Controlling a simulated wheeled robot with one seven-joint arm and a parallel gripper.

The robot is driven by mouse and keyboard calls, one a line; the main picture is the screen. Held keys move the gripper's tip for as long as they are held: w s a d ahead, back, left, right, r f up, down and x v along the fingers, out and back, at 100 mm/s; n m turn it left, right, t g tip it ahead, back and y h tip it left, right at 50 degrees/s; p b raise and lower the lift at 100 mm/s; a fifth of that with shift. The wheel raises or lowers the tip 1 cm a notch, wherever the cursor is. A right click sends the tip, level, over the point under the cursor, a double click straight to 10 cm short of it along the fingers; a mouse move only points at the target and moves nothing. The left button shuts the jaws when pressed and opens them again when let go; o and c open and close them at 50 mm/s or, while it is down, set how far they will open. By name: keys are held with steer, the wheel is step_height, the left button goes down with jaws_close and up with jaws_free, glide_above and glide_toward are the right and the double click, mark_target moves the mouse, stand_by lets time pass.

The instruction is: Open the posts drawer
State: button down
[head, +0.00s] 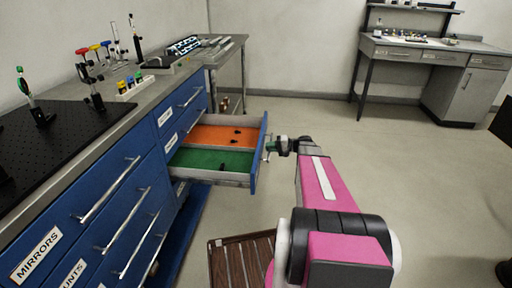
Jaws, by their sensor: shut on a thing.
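One blue-fronted drawer (259,158) stands pulled far out of the blue cabinet. Inside it are an orange section and a green section with a few small dark items. Its front faces away from me, so I cannot read its label. My gripper (271,147) is at the outer side of this front, shut on the drawer's handle (266,148). My pink arm reaches to it from the lower right. The small size hides the exact grip of the fingers.
Closed drawers, one labelled MIRRORS (37,254), line the cabinet at left. The benchtop carries a black perforated board (50,140) and optical mounts. A brown slatted mat (240,262) lies on the floor below. A desk (440,48) stands at the back right. The middle floor is clear.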

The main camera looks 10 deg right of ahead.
steer(key=shift+f+v, duration=0.15)
steer(key=shift+v, duration=0.7)
steer(key=shift+f+v, duration=0.2)
steer(key=shift+v, duration=0.65)
steer(key=shift+f+v, duration=0.15)
steer(key=shift+v, duration=0.7)
steer(key=shift+d, duration=0.1)
steer(key=c, duration=1.2)
jaws_free()
steer(key=shift+d, duration=0.1)
steer(key=v, duration=1)
steer(key=shift+s+d, duration=0.15)
steer(key=shift+d, duration=0.15)
steer(key=shift+d, duration=0.1)
